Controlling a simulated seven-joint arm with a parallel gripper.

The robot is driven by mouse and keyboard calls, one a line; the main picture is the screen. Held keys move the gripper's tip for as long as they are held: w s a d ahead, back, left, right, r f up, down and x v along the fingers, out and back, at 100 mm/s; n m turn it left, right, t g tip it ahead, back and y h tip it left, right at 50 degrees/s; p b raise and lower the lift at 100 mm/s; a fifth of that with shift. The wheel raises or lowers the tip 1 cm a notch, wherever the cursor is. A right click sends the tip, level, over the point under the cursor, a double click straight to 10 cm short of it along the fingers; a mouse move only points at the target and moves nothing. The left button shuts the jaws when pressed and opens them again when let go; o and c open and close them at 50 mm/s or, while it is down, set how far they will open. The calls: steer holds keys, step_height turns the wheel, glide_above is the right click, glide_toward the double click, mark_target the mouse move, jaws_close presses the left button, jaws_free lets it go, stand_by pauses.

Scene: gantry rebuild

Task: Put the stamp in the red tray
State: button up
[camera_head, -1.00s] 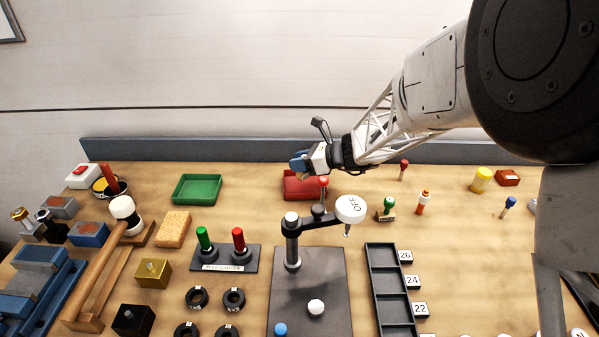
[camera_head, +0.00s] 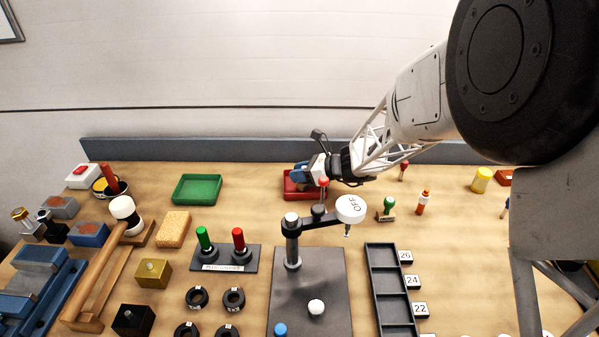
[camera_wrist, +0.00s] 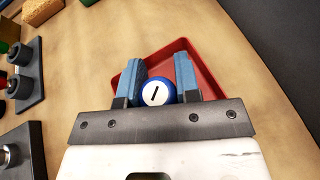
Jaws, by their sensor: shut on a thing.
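The stamp (camera_wrist: 158,92) shows in the wrist view as a round blue knob with a white disc marked 1; its lower part is hidden. My gripper (camera_wrist: 160,82) is shut on it, with a blue finger on each side. The red tray (camera_wrist: 202,55) lies beneath and around the fingers in that view. In the head view, my gripper (camera_head: 300,176) is at the red tray (camera_head: 290,195), and the arm covers part of the tray. I cannot tell whether the stamp touches the tray floor.
A green-knobbed stamp (camera_head: 388,208) is to the right. A green tray (camera_head: 197,190) is to the left, with bare table between the trays.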

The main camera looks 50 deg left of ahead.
steer(key=o, duration=0.9)
steer(key=shift+w+d+r, duration=0.2)
steer(key=shift+d+r, duration=0.1)
steer(key=shift+d, duration=0.05)
steer(key=v, duration=1.1)
steer(key=shift+d, duration=0.1)
